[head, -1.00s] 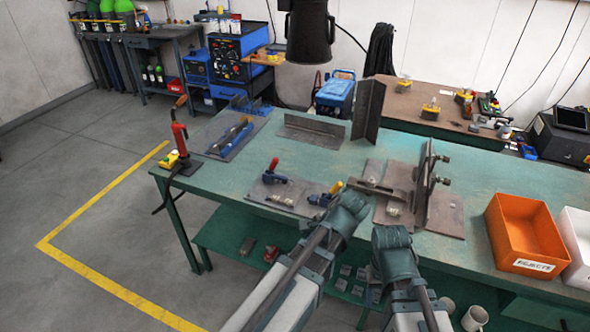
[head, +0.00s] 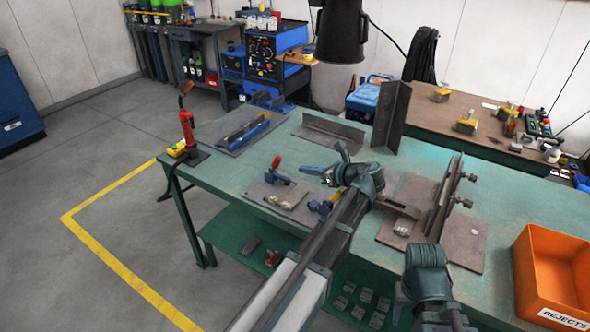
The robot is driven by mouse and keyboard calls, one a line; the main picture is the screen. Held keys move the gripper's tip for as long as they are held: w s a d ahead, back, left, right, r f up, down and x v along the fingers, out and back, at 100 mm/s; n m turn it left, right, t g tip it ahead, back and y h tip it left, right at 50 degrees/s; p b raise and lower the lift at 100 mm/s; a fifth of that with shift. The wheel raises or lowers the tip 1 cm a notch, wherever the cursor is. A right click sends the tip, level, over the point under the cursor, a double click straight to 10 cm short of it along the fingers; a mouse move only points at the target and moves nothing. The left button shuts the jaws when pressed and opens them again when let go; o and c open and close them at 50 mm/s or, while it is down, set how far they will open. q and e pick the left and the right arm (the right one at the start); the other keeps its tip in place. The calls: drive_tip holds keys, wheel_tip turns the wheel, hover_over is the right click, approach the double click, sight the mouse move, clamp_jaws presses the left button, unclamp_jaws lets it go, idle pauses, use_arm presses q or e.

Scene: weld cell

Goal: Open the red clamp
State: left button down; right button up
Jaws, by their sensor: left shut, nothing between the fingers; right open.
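The red clamp (head: 277,163) has a red handle standing up above a blue body. It sits on a small brown plate (head: 262,199) near the bench's front edge. My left gripper (head: 342,153) is shut and empty, to the right of the red clamp and apart from it. A narrow blue piece (head: 311,170) shows just left of this gripper; I cannot tell what it belongs to. A yellow and blue part (head: 322,206) sits at the plate's right side, partly behind my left arm.
A brown fixture plate with an upright plate (head: 443,197) stands right of my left gripper. Angle pieces (head: 392,117) stand behind. A red tool (head: 186,127) stands at the bench's left corner. An orange rejects bin (head: 552,262) is at the right.

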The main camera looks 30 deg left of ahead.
use_arm(q)
drive_tip(key=b, duration=0.3)
hover_over(287, 183)
drive_tip(key=d, duration=0.1)
drive_tip(key=f, duration=0.3)
drive_tip(key=shift+s+d+f, duration=0.15)
drive_tip(key=shift+s, duration=0.05)
drive_tip(key=shift+w+a+f, duration=0.15)
drive_tip(key=shift+a, duration=0.55)
